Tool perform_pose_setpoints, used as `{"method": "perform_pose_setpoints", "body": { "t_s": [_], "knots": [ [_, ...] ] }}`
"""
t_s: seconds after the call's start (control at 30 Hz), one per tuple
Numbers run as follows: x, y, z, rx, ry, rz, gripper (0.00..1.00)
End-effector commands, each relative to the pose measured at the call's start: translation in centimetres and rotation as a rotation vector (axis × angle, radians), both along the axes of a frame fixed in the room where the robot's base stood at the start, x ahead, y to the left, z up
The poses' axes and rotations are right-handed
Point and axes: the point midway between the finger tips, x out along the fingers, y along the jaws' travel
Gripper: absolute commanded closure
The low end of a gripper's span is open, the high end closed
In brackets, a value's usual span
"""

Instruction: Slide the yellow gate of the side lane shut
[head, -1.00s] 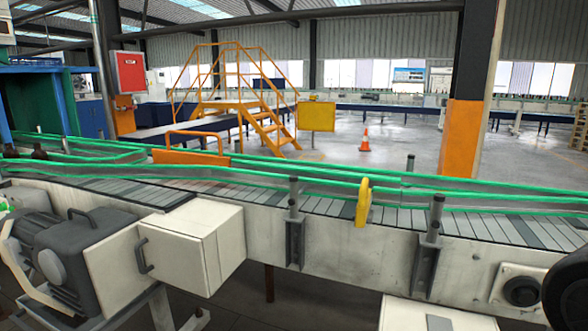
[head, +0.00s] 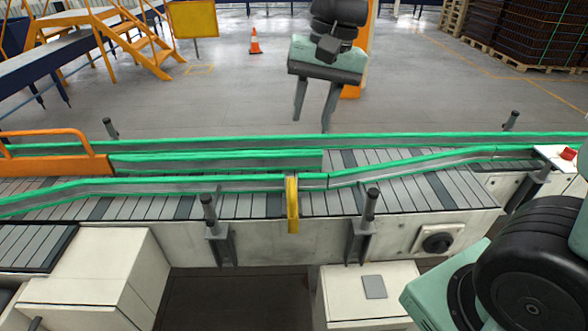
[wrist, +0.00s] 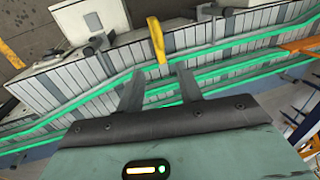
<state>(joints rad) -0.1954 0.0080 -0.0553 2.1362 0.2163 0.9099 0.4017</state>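The yellow gate (head: 292,204) is a narrow upright yellow piece at the near green-edged guide rail of the conveyor, near the middle of the head view. It also shows in the wrist view (wrist: 156,42), ahead of the fingertips. My gripper (head: 312,112) hangs beyond the far rail in the head view, fingers pointing down, apart from the gate. In the wrist view my gripper (wrist: 158,74) has its two fingers spread with nothing held between them. Whether the gate stands fully open cannot be told.
The slatted conveyor (head: 240,206) runs across the view between green-edged rails (head: 400,140). Dark posts (head: 370,204) stand on its near side. An orange guard (head: 50,163) is at left. A traffic cone (head: 254,42) stands on the open floor behind.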

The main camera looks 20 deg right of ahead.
Motion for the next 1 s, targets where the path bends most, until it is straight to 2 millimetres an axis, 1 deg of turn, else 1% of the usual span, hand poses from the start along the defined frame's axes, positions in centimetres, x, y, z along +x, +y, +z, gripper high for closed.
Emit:
{"method": "perform_pose_setpoints", "body": {
  "t_s": [0.17,0.6,0.7,0.8,1.0],
  "knots": [
    [0.1,0.6,-3.2,-0.002,0.007,0.002,0.64],
    [0.7,2.2,-12.2,-0.003,0.006,0.003,0.64],
    [0.8,2.5,-13.8,-0.004,0.004,0.004,0.64],
    [1.0,2.8,-14.9,-0.003,0.001,0.003,0.64],
    [1.1,3.0,-16.1,-0.002,0.000,0.003,0.64]
  ]
}}
